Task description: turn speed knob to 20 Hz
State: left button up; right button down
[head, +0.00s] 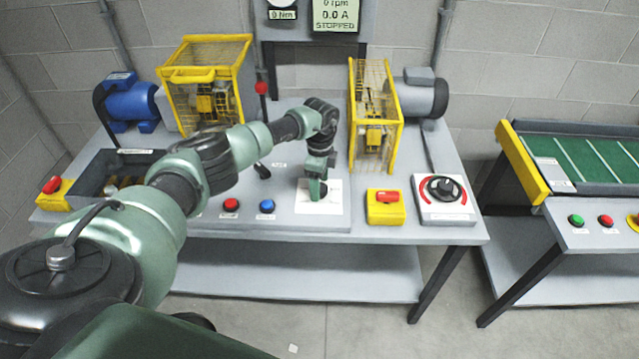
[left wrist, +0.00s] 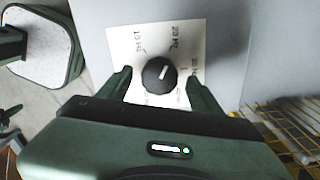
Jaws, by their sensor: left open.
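The speed knob (left wrist: 157,75) is round and black with a white pointer mark. In the left wrist view the mark points up and to the right, roughly towards the 20 Hz label; its exact alignment is hard to tell. The white dial plate (left wrist: 148,36) bears 10 Hz, 20 Hz and 30 Hz marks. It also shows in the head view (head: 332,205), where my gripper mostly hides the knob. My left gripper (left wrist: 160,78) is open, its fingers on either side of the knob, with small gaps visible. My right gripper is not in view.
The display (head: 335,14) reads 0 rpm, 0.0 A, STOPPED. Left of the plate are a blue button (head: 267,206) and a red button (head: 231,205). A yellow switch box (head: 385,208), a red-scaled dial (head: 445,200) and a yellow cage (head: 375,115) stand to the right.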

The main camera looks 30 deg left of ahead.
pick_arm(q)
notch_tip(320, 180, up, 8)
jog(key=shift+f+b, duration=0.2)
jog(key=shift+b, duration=0.45)
